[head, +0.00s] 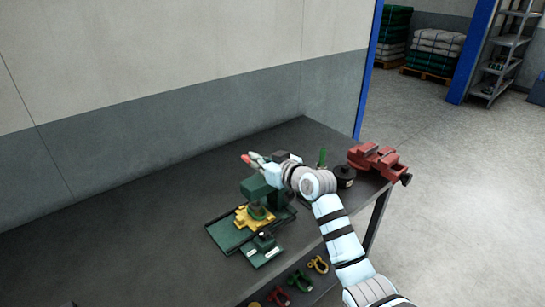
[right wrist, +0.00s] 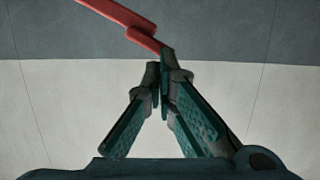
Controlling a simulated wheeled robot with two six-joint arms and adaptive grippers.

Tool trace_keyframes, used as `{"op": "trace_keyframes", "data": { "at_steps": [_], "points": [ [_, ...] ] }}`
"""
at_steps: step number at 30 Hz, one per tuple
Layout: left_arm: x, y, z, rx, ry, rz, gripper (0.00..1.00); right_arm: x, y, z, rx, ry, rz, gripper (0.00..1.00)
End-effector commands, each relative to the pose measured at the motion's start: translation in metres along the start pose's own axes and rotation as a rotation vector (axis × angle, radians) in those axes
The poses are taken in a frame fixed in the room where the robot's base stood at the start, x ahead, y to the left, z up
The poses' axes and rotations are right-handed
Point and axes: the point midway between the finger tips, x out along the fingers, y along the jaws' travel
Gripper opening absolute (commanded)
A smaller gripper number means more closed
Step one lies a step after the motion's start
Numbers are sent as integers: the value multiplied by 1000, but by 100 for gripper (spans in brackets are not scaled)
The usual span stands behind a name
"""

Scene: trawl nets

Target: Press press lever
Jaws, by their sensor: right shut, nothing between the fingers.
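The green press (head: 262,190) stands on the dark bench, with a yellow part (head: 252,217) low at its front. The red press lever (head: 246,158) shows as a small red tip just beyond my right gripper (head: 256,161); most of the lever is hidden in the head view. In the right wrist view the red lever (right wrist: 122,16) slants across the top. The closed fingertips of my right gripper (right wrist: 160,66) are close to its lower end. I cannot tell whether they touch it. The right gripper is shut and empty. My left gripper is not in view.
A red vise (head: 377,160) and a black round container (head: 344,177) stand to the right on the bench (head: 110,245). Several coloured shackles (head: 297,281) lie below the bench's front edge. The left of the bench is clear. A grey wall (head: 150,130) rises behind.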

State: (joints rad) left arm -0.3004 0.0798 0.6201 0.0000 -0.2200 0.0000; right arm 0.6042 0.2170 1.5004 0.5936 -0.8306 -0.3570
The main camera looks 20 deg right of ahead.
Motion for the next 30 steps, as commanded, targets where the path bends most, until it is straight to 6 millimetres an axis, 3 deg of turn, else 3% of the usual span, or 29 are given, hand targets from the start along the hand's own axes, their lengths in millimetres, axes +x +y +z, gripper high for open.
{"op": "trace_keyframes", "data": {
  "at_steps": [6, 10, 30],
  "points": [
    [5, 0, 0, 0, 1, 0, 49, -47, 1, 5, -5, 0, 1, 0],
    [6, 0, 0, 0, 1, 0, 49, -63, 1, 4, -2, 2, 1, 0],
    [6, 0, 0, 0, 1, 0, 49, -69, 1, 3, 0, 3, 0, 0]
  ]
}}
